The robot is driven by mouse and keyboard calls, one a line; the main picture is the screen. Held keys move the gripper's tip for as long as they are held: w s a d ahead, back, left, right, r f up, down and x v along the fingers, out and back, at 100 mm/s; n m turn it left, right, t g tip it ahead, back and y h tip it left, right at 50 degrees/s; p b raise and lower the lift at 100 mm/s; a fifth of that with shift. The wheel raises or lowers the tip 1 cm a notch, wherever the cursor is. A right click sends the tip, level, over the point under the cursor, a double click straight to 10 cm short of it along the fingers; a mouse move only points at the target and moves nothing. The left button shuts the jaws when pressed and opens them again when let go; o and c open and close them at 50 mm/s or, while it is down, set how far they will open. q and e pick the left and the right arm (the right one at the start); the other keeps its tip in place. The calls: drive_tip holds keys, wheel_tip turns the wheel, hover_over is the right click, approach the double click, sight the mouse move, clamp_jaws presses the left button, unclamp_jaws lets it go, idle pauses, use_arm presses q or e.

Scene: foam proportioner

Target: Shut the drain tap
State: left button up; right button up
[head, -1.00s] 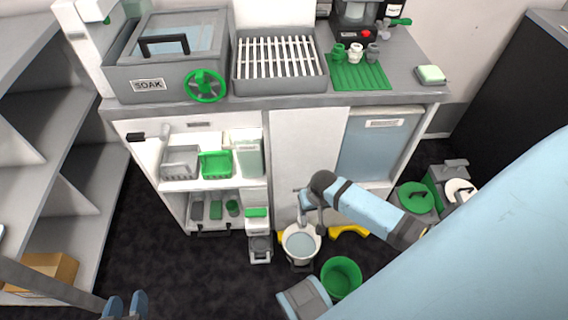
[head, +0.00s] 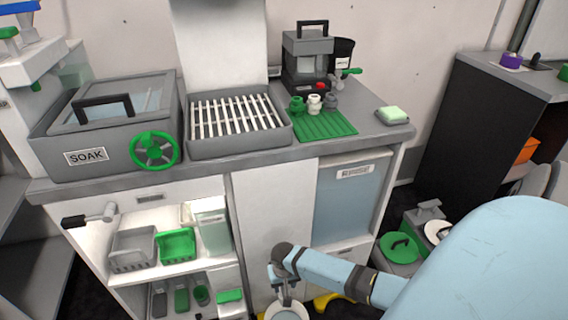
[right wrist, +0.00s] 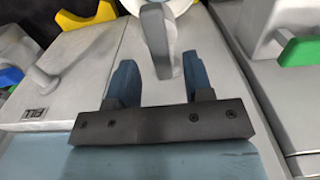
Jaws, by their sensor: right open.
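My right gripper (right wrist: 159,70) is open in the right wrist view. A grey lever-like piece (right wrist: 157,42) hangs between its fingers, with a gap on both sides; I cannot tell for sure whether it is the drain tap. In the head view my right gripper (head: 284,280) points down in front of the white cabinet, above a white bucket (head: 287,313). The gripper hides what lies behind it. A green-handled tap (head: 347,74) is on the machine at the back. A green handwheel (head: 154,150) is on the SOAK tank (head: 85,158). My left gripper is out of view.
The counter holds a slatted rack (head: 238,118), a green mat (head: 322,128) with small fittings, and a soap-like block (head: 392,115). Green-lidded containers (head: 398,247) stand at right. A dark cabinet (head: 470,115) stands further right.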

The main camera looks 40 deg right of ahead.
drive_tip(key=shift+f+b, duration=0.3)
drive_tip(key=shift+f, duration=0.9)
